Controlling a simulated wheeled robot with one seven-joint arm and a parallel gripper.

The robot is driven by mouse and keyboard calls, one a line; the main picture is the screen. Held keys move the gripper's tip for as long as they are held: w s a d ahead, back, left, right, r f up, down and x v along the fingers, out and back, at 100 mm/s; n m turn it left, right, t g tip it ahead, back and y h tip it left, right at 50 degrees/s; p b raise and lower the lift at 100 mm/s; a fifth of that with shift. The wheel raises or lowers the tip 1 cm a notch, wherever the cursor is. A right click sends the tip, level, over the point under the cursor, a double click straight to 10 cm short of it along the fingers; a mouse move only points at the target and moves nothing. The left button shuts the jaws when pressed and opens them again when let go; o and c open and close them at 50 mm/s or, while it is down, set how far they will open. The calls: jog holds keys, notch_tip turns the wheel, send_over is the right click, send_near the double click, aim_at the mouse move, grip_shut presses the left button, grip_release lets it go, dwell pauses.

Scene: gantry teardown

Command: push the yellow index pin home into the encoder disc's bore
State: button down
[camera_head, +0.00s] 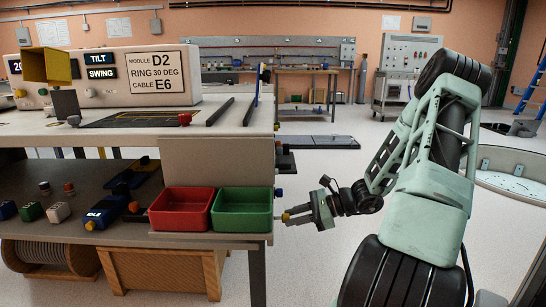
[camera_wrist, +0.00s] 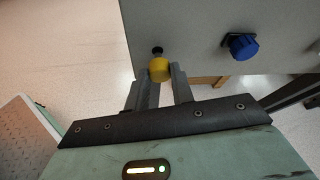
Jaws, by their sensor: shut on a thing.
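The yellow index pin (camera_wrist: 159,69) sits at the tips of my gripper (camera_wrist: 161,82) in the wrist view. The jaws are shut on it, and a small dark end shows beyond its yellow body. In the head view the pin (camera_head: 285,217) is a small yellow spot at the tips of my gripper (camera_head: 296,214), just right of the green bin and the bench's end. The pin's dark end is close to the grey bench edge in the wrist view; I cannot tell whether it touches. I cannot make out the encoder disc or its bore in either view.
A blue knob (camera_wrist: 240,45) sits on the grey panel right of the pin. A green bin (camera_head: 242,228) and a red bin (camera_head: 182,226) stand on the lower shelf. Dark flat plates (camera_head: 318,142) jut out right of the bench. Pale floor (camera_head: 315,265) below my gripper is clear.

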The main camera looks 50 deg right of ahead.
jog(key=shift+s+d+p, duration=1.4)
jog(key=shift+s+d, duration=0.5)
jog(key=shift+s, duration=0.3)
